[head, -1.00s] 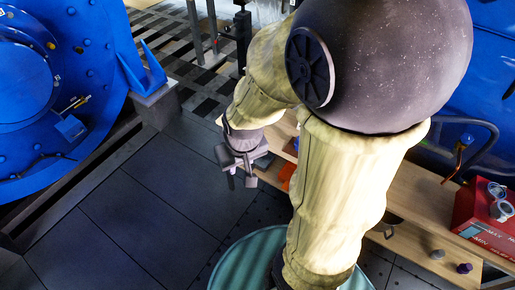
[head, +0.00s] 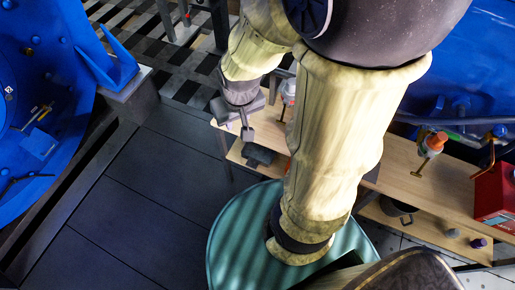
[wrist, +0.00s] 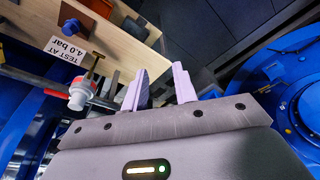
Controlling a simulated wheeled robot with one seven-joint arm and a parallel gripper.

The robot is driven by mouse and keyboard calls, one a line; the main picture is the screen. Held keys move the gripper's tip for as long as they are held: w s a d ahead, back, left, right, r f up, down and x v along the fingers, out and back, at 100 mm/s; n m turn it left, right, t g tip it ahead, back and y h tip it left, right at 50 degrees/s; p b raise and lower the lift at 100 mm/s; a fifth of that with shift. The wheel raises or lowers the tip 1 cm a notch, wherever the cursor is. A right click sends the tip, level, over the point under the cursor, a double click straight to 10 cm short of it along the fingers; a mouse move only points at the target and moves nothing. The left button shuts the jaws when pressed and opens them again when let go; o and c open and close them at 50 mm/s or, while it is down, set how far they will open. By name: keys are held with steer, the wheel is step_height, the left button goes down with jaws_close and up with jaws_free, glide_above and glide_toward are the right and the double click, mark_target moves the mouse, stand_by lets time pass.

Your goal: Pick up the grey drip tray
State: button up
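My gripper (head: 238,126) is at the left end of the wooden bench, above or beside its edge. In the wrist view the two pale fingers of my gripper (wrist: 159,88) stand apart with nothing between them. A dark grey, flat item (head: 260,155) lies on the lower board just below and right of my gripper in the head view. It may be the grey drip tray, but it is too small and dark to be sure. My gripper does not appear to touch it.
The wooden bench (head: 440,195) runs right, with a red box (head: 495,195), an orange-topped fitting (head: 436,142) and a dark pan (head: 397,208). A "TEST AT 4.0 bar" label (wrist: 65,50) and a white-and-red fitting (wrist: 82,95) are near my gripper. Dark floor (head: 130,190) is clear.

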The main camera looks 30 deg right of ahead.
steer(key=shift+s, duration=0.15)
steer(key=w+a+f+m+t+b, duration=0.1)
steer(key=w+a+f+m+b, duration=0.1)
steer(key=w+f+b, duration=0.55)
steer(key=w+a+f+m+t+h+b, duration=0.1)
steer(key=w+a+f+m+t+b, duration=0.3)
steer(key=f, duration=0.7)
steer(key=w+f+g+b, duration=0.1)
steer(key=w+f+b, duration=0.3)
steer(key=f+b, duration=0.5)
steer(key=d+f+m+t+h+b, duration=0.1)
steer(key=d+f+m+h+b, duration=0.3)
steer(key=f+h+b, duration=0.5)
step_height(320, 180, down, 20)
steer(key=b, duration=0.8)
steer(key=shift+t+h, duration=0.4)
steer(key=b+x, duration=0.4)
steer(key=x, duration=0.7)
steer(key=shift+w+d+f+b, duration=0.15)
steer(key=shift+f+b, duration=0.1)
steer(key=shift+b, duration=0.05)
steer(key=shift+w+d, duration=0.2)
